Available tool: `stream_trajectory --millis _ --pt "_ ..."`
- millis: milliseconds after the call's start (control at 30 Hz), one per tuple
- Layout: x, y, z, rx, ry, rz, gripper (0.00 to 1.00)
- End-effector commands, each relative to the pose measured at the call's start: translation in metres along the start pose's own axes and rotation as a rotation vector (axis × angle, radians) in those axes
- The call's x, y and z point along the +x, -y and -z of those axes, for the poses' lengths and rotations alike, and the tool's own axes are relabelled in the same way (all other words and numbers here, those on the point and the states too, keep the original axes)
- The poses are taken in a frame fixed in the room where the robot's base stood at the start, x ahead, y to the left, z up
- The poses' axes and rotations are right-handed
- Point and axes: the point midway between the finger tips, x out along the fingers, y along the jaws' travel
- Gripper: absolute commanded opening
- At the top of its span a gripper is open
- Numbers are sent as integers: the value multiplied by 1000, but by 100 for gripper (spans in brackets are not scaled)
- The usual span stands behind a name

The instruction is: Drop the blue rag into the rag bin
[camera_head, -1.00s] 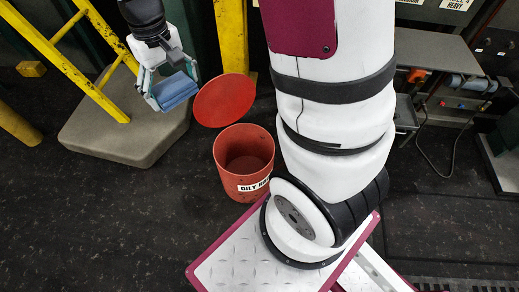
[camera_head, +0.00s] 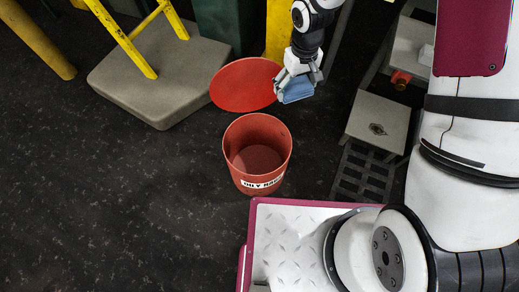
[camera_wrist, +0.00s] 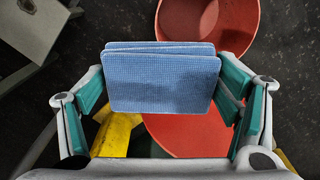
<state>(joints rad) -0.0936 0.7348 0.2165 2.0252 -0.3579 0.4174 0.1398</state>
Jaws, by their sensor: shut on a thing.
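The blue rag (camera_head: 297,90) is folded and held in my gripper (camera_head: 299,82), which is shut on it. In the wrist view the rag (camera_wrist: 160,80) spans the space between the two green-padded fingers. The rag bin (camera_head: 257,172) is a round red bucket with a white label partly reading "OILY". Its mouth is open and its inside looks empty. Its round red lid (camera_head: 245,85) stands tilted open behind the mouth. My gripper is up and to the right of the bin's mouth in the head view, beside the lid. In the wrist view the bin (camera_wrist: 207,28) shows beyond the rag.
A yellow ladder-like frame (camera_head: 128,40) stands on a grey platform (camera_head: 155,85) at the upper left. A yellow post (camera_head: 279,30) rises behind the lid. A grey box (camera_head: 378,122) and a dark grate (camera_head: 362,172) lie right of the bin. The dark floor left of the bin is clear.

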Motion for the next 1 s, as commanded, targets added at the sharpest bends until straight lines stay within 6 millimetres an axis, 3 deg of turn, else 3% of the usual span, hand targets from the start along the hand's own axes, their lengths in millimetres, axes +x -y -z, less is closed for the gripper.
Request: stream_trajectory --millis 33,100,200,333,533,767,1000 --pt "29 17 4 -51 7 3 57" --pt "59 37 8 -109 8 2 57" --pt "94 62 10 -179 5 0 57" --pt "128 86 8 -242 5 -1 57" --pt "149 103 6 -282 -1 -2 57" --pt "162 103 6 -283 1 -2 57" --pt "188 103 6 -283 1 -2 57"
